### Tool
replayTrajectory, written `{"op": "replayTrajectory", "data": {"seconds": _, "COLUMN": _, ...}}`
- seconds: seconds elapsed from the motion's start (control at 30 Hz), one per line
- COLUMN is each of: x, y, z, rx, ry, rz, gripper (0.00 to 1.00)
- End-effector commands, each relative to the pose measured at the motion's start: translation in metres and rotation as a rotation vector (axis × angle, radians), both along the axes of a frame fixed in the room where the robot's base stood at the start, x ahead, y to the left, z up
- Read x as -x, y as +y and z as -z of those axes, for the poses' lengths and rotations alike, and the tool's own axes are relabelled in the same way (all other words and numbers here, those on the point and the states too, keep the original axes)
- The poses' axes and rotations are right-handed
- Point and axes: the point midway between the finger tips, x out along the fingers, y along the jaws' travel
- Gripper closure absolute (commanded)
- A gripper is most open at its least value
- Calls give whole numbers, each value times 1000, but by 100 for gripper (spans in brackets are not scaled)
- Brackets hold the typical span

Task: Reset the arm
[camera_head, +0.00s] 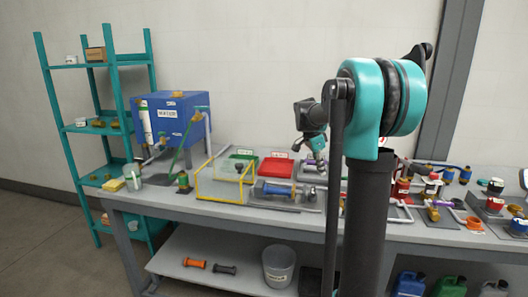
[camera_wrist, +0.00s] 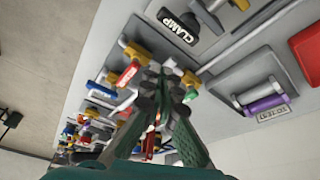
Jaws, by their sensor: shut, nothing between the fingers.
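My gripper (camera_head: 318,161) hangs above the back of the workbench, near its middle, with my teal and black arm raised beside it. In the wrist view the two dark fingers of my gripper (camera_wrist: 163,85) meet at their tips, shut and empty. The bench with its parts lies beyond the fingers in that view. My upright column and arm hide part of the bench in the head view.
The grey workbench (camera_head: 250,217) carries a blue box (camera_head: 172,115), a yellow-framed clear bin (camera_head: 221,189), a red tray (camera_head: 277,168) and a green tray (camera_head: 240,164). Several valves and fittings crowd its right side. A teal shelf rack (camera_head: 62,130) stands left. A CLAMP label (camera_wrist: 178,27) shows in the wrist view.

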Motion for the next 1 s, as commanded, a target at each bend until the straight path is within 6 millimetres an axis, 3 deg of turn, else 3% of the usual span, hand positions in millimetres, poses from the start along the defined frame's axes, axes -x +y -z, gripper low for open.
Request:
{"op": "replayTrajectory", "data": {"seconds": 0.17, "x": 61, "y": 27, "z": 40, "rx": -43, "ry": 13, "rz": -314, "gripper": 100}}
{"op": "replayTrajectory", "data": {"seconds": 0.6, "x": 245, "y": 93, "z": 163, "rx": -23, "ry": -28, "rz": -1192, "gripper": 100}}
{"op": "replayTrajectory", "data": {"seconds": 0.8, "x": 288, "y": 106, "z": 192, "rx": 18, "ry": -48, "rz": -1388, "gripper": 100}}
{"op": "replayTrajectory", "data": {"seconds": 1.0, "x": 294, "y": 109, "z": 196, "rx": 29, "ry": -51, "rz": -1427, "gripper": 100}}
